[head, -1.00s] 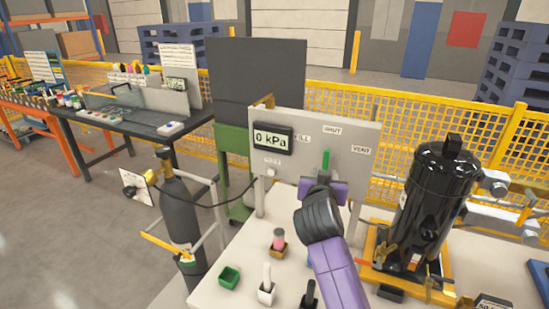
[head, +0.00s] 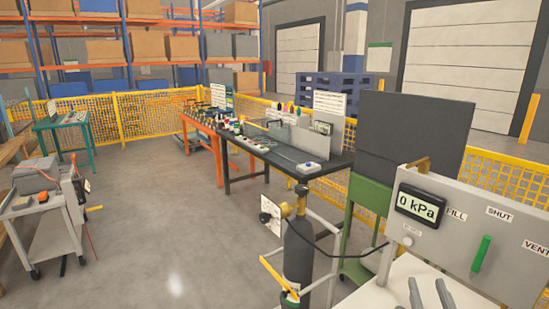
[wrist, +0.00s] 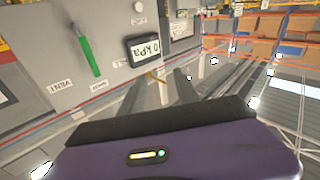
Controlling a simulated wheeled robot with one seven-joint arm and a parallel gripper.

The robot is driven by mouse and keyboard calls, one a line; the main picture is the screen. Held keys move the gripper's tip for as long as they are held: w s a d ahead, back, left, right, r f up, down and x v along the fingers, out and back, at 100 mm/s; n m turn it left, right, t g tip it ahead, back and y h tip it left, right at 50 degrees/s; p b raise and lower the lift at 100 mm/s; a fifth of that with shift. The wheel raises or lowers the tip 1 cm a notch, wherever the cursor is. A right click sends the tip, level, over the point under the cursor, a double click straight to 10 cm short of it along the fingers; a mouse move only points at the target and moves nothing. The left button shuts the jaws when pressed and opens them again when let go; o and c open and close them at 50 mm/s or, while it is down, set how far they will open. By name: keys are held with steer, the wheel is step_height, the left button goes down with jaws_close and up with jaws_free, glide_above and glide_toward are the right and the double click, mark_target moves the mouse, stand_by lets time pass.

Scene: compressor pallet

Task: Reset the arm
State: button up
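My gripper (head: 428,283) shows at the bottom right of the head view as two grey fingers with a gap between them and nothing seen in it. It is in front of the grey valve panel (head: 455,258), apart from the green lever (head: 481,253). The lever stands near upright below the SHUT label. The display (head: 421,205) reads 0 kPa. The wrist view shows my gripper's purple body and fingers, with the lever (wrist: 85,50) and display (wrist: 144,49) at upper left. My arm is mostly out of the head view.
A dark gas cylinder (head: 299,255) with a hose stands left of the panel. A black workbench (head: 265,155) and an orange bench (head: 200,125) stand farther back. A grey cart (head: 45,225) is at far left. The floor between is clear.

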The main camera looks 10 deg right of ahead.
steer(key=s+a+f+n+y, duration=0.1)
steer(key=s+a+f+y, duration=0.1)
steer(key=s+a, duration=0.4)
steer(key=s+a+f+n+g+y, duration=0.1)
steer(key=s+a+f+y, duration=0.2)
steer(key=s, duration=1.2)
steer(key=s+a+f+n+g+y, duration=0.1)
steer(key=s+a+f+y, duration=0.2)
steer(key=s+a, duration=0.6)
steer(key=shift+s+a+f+n, duration=0.2)
steer(key=shift+s+f+n, duration=0.3)
steer(key=shift+s, duration=0.5)
steer(key=shift+f, duration=0.1)
